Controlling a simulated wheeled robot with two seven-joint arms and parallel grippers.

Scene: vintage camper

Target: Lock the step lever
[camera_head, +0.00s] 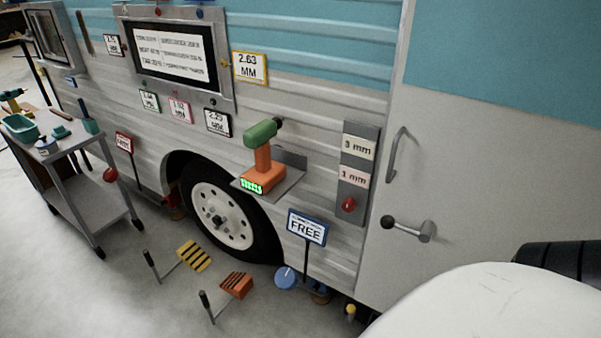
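No part is plainly labelled as the step lever, and I cannot tell for sure which it is. A blue sign reading "FREE" (307,227) stands on a thin post at the camper's lower edge. A round blue knob (285,278) with a pale line sits left of the post's foot. A small yellow-tipped part (350,312) shows low down, right of the post. A short lever with a black ball end (388,222) sits on the door, its ball pointing left. Neither of my grippers is in view.
Two wheel chocks with handles, one striped yellow (194,256) and one orange (237,285), lie on the floor before the wheel (218,216). A drill (262,158) rests on a wall shelf. A tool cart (81,198) stands left. My white body covers the lower right.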

